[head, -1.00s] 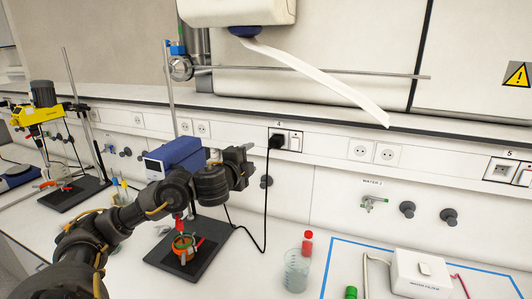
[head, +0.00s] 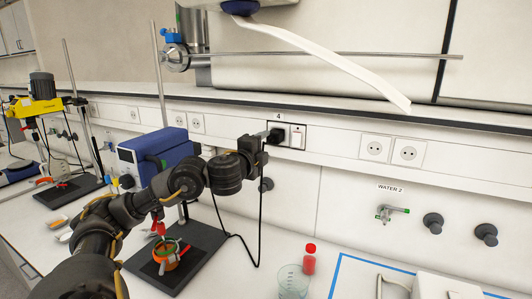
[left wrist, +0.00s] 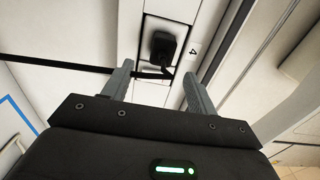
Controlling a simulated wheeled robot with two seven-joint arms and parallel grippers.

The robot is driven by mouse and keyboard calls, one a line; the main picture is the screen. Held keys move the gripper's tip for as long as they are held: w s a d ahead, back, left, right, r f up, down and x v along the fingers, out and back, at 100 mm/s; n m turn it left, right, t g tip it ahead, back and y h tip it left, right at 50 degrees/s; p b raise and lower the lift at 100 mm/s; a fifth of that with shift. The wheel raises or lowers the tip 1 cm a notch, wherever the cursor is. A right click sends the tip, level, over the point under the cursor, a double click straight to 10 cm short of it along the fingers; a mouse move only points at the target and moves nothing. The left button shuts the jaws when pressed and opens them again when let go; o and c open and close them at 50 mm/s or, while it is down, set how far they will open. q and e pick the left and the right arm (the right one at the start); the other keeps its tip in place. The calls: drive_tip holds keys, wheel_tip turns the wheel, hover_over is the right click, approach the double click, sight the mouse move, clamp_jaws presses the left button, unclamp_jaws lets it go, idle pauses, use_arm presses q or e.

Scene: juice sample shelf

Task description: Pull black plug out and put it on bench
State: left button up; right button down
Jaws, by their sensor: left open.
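In the left wrist view the plug (left wrist: 162,46) is just beyond and roughly between the fingertips. My left gripper (head: 262,139) is open and empty, close to the plug on its left side in the head view. The fingers (left wrist: 158,70) appear apart from the plug in the left wrist view. The gripper partly overlaps the plug in the head view. My right gripper is not in view.
A blue device (head: 150,150) stands behind a black stand base (head: 195,245) with an orange vessel (head: 168,257). A beaker (head: 293,282) and red-capped bottle (head: 309,260) stand on the bench below the socket. A water tap (head: 388,213) projects from the wall at right.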

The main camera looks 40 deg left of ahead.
sight(272, 139)
use_arm(q)
drive_tip(key=b+x, duration=0.2)
drive_tip(key=x, duration=0.3)
drive_tip(key=shift+w+a, duration=0.3)
drive_tip(key=shift+a, duration=0.05)
drive_tip(key=shift+x, duration=0.95)
drive_tip(key=shift+w, duration=0.35)
drive_tip(key=shift+r, duration=0.1)
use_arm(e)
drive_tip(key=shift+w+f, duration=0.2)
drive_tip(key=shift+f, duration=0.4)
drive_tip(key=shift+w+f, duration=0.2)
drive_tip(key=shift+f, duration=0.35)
use_arm(q)
drive_tip(key=c, duration=1.2)
